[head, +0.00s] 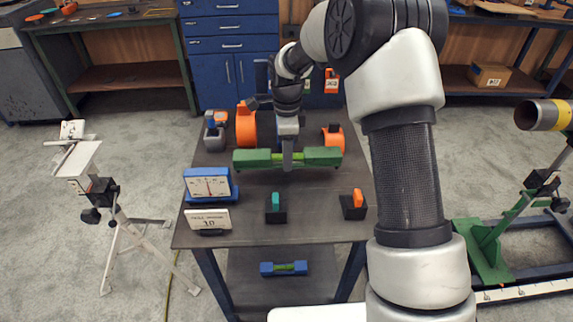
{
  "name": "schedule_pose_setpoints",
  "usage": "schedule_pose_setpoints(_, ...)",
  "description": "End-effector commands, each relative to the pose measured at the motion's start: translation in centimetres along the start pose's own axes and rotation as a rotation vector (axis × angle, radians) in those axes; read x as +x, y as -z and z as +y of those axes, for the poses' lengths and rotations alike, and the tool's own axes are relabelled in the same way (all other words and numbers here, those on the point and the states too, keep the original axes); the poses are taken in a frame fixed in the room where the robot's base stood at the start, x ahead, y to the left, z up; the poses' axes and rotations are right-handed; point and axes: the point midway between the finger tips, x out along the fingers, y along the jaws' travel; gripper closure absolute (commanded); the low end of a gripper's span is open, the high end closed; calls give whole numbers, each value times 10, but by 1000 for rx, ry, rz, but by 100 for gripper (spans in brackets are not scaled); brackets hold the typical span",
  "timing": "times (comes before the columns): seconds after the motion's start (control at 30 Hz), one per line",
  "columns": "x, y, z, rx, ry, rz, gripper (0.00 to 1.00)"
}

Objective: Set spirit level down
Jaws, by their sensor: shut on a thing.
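A long green spirit level (252,160) with a lighter green middle lies crosswise over the dark table (240,235). My gripper (287,160) points down at its middle and is shut on it; the finger hides part of the middle. The level looks about horizontal. I cannot tell whether its underside touches the tabletop or hangs a little above it. A smaller blue level (283,268) with a green middle lies on the lower shelf.
Small dark holders with a teal piece (276,202) and an orange piece (357,198) stand in front. Orange round items (246,125) stand behind. The front table strip is clear.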

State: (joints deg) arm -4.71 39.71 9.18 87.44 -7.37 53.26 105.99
Motion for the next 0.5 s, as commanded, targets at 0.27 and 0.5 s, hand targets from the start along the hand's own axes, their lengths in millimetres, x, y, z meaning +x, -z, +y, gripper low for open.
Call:
schedule_pose_setpoints(0.27,34,0,0,0,1,-1,100)
schedule_pose_setpoints(0.5,34,0,0,0,2,-1,100)
